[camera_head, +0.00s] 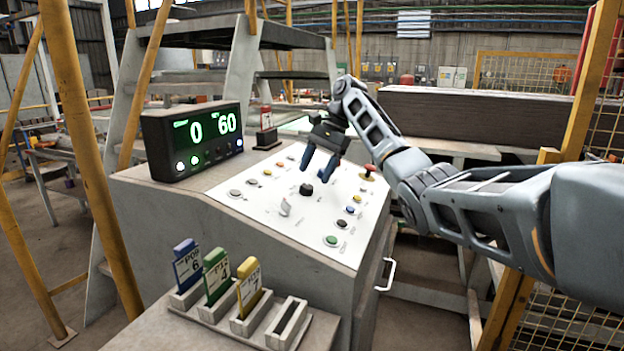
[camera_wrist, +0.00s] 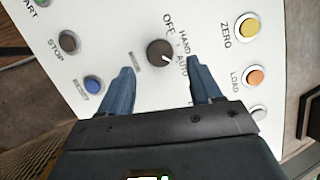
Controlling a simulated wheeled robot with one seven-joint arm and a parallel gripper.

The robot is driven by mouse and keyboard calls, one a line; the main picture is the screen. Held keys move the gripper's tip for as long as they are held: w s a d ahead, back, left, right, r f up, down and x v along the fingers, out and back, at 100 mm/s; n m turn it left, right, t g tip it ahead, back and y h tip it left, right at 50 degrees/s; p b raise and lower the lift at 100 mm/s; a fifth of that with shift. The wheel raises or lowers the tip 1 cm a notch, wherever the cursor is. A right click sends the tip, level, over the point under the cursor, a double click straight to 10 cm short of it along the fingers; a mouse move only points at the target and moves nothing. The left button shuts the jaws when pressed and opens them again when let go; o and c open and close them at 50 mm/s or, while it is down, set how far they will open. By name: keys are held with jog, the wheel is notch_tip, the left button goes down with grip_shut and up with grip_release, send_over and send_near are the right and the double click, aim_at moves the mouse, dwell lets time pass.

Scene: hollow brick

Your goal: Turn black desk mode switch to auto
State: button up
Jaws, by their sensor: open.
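The black mode switch (camera_wrist: 159,53) is a round knob on the white panel, with OFF, HAND and AUTO printed around its right side in the wrist view. Its white pointer mark faces the lower right, on the AUTO/HAND side; I cannot tell exactly which label it meets. In the head view the black switch (camera_head: 306,189) sits near the panel's middle. My gripper (camera_head: 316,174) is above it, and its two blue fingers show apart in the wrist view (camera_wrist: 162,80). The fingers are open with nothing between them, and the knob lies just beyond their tips.
The sloped desk panel (camera_head: 240,208) carries several other buttons, including a blue one (camera_wrist: 93,85), a yellow one (camera_wrist: 247,27) and an orange one (camera_wrist: 253,76) near the fingers. A black display (camera_head: 195,140) reads 0 and 60. Colored cards stand in a front rack (camera_head: 290,325).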

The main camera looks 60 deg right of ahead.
jog(key=v, duration=0.4)
dwell(0.6)
